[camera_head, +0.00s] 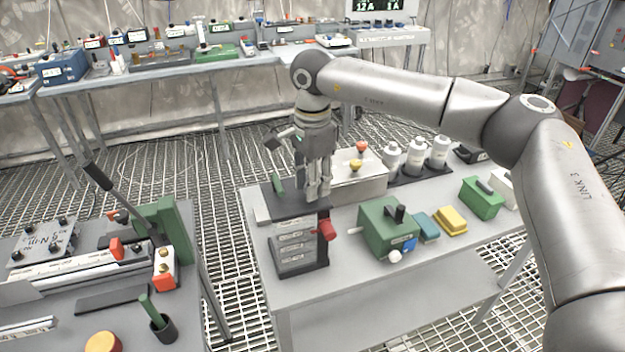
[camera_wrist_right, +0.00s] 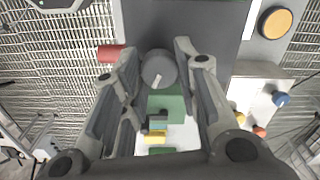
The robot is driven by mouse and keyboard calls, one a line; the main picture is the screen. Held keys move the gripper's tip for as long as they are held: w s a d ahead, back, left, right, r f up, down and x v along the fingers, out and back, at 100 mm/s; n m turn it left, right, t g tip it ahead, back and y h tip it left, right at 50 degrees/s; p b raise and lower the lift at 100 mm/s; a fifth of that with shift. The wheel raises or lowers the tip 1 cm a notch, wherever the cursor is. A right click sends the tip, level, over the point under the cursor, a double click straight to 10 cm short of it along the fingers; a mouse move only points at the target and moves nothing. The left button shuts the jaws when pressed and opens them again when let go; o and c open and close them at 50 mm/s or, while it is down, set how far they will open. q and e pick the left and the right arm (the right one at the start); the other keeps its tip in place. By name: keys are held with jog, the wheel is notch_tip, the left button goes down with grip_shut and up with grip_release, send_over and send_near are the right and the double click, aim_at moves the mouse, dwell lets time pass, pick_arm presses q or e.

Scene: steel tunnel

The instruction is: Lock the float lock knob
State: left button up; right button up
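A dark grey round knob (camera_wrist_right: 157,73) with a short white mark shows in the right wrist view; it looks like the float lock knob, though I read no label. My right gripper (camera_wrist_right: 158,50) points down with its fingers spread, one on each side of this knob. Small gaps show between fingers and knob; contact cannot be told. In the head view my right gripper (camera_head: 318,194) is over the top of a dark-framed unit (camera_head: 296,250) with grey front plates, and hides the knob. A red knob (camera_head: 326,229) sticks out of the unit's side. My left gripper is out of view.
Right of the unit stand a green box (camera_head: 385,230) with a black handle, a yellow block (camera_head: 450,220) and a green case (camera_head: 480,198). White bottles (camera_head: 415,158) stand behind. A bench with a lever press (camera_head: 160,230) is at the left, across a gap.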

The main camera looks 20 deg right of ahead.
jog(key=c, duration=0.3)
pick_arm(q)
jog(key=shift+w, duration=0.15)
